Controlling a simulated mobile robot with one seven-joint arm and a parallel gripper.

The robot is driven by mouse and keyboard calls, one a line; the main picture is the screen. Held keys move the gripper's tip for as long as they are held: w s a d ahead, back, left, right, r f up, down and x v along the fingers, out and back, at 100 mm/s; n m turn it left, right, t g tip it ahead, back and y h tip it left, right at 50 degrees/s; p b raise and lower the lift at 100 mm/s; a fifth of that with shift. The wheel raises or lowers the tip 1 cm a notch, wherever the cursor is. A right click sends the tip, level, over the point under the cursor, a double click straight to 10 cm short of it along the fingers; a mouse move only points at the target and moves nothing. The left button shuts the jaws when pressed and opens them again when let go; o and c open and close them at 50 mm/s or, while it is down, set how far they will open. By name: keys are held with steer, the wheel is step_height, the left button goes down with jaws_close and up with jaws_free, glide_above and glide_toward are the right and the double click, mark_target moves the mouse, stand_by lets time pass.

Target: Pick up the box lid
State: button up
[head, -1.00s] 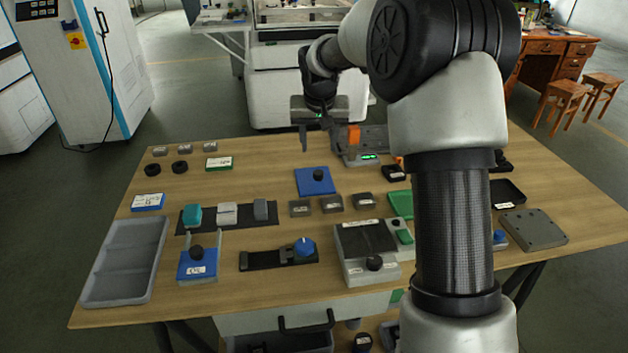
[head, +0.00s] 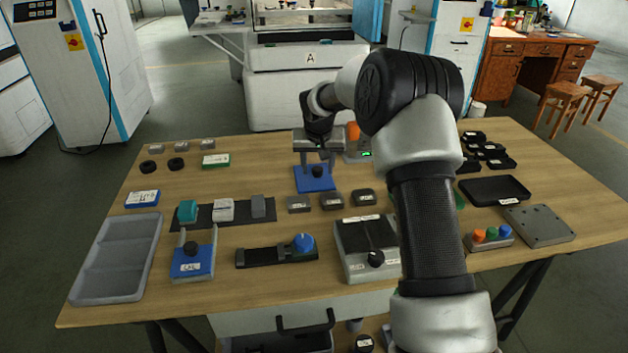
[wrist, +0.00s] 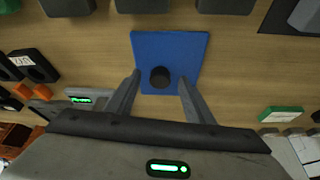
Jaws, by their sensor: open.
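The box lid is a flat blue square plate (head: 309,184) with a round black knob (head: 317,171) in its middle, lying on the wooden table. In the wrist view the blue lid (wrist: 191,47) lies ahead of my gripper, with its black knob (wrist: 160,77) between the two fingers. My gripper (head: 316,166) is open above the lid, one finger on each side of the knob. In the wrist view the gripper (wrist: 158,92) has clear gaps between its fingers and the knob. I cannot tell the exact height of the fingertips over the lid.
Several small grey blocks (head: 332,201) lie just in front of the lid. A black tray (head: 494,190) is at the right. Bare wood lies left of the lid.

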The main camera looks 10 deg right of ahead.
steer(key=shift+c, duration=0.3)
steer(key=c, duration=1.1)
steer(key=shift+r, duration=0.1)
